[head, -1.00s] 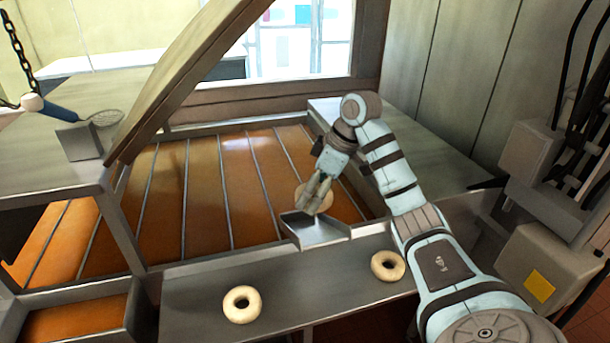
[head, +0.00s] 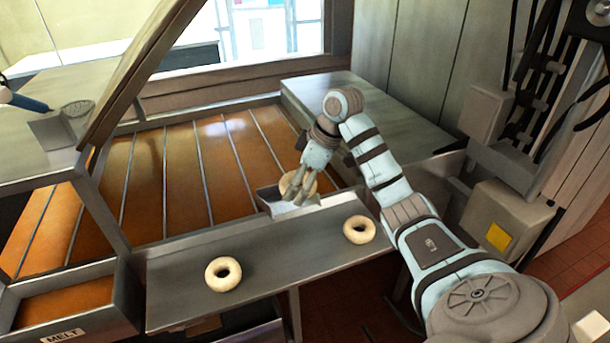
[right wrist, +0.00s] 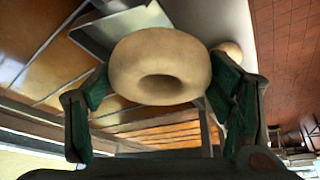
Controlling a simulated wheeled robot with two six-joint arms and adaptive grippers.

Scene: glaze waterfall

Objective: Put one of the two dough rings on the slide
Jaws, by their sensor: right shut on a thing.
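My right gripper (head: 299,192) is shut on a pale dough ring (head: 296,183) and holds it at the slide (head: 312,204), a small metal chute at the back edge of the shelf. I cannot tell whether the ring touches the slide. In the right wrist view the held ring (right wrist: 160,65) sits between the green fingers (right wrist: 158,100), with the slide (right wrist: 100,38) behind it. Two more dough rings lie flat on the shelf, a left one (head: 223,273) and a right one (head: 359,229). My left gripper is not in view.
The metal shelf (head: 280,255) is clear between the rings. Behind it lies an orange vat with metal dividers (head: 187,180). A MELT bin (head: 65,325) is at lower left. A grey counter (head: 400,120) is at right.

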